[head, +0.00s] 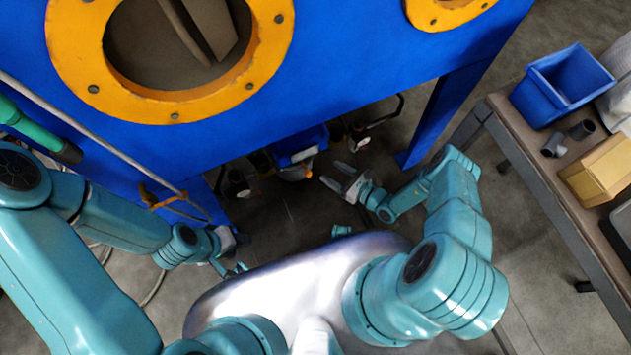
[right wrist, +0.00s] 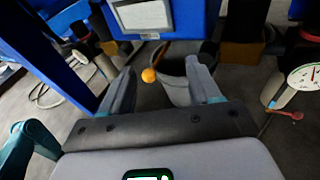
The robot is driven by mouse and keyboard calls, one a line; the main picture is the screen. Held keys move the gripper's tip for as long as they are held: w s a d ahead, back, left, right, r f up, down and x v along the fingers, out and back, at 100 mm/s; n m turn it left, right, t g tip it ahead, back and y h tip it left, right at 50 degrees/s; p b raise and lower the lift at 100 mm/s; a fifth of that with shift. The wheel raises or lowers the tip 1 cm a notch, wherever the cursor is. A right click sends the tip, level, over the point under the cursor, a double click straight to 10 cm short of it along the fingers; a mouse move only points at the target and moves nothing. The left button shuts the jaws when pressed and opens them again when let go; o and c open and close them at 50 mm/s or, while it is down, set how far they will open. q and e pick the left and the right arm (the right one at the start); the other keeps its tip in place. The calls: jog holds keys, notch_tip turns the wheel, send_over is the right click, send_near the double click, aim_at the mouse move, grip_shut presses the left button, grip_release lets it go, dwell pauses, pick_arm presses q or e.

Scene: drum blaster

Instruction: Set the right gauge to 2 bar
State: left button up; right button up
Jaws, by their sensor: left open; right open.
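A gauge (right wrist: 303,77) with a white dial and a red and a green mark shows at the right edge of the right wrist view, partly cut off. Its reading is too small to tell. Below it is a small red lever (right wrist: 288,114). In the head view, small pale discs show under the blue cabinet; I cannot tell which is the right gauge. My right gripper (head: 333,174) is open and empty near the cabinet's lower edge; its open fingers also show in the right wrist view (right wrist: 160,80), apart from the gauge. My left gripper (head: 233,268) is open and empty, low at the left.
The blue cabinet (head: 330,85) with orange rings (head: 270,60) fills the top, and its blue leg (head: 440,120) stands right of my right gripper. A table (head: 530,165) with a blue bin (head: 545,105) stands at right.

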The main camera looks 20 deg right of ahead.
jog(key=s+a+f+n+g+y+b, duration=0.1)
jog(key=s+a+n+g+y+b, duration=0.3)
jog(key=s+a+n+g, duration=0.5)
jog(key=shift+s+a+f+n+g+b, duration=0.15)
jog(key=shift+s+a+n+g+b, duration=0.45)
jog(key=shift+g, duration=0.9)
jog(key=shift+w+a, duration=0.1)
jog(key=shift+w, duration=0.1)
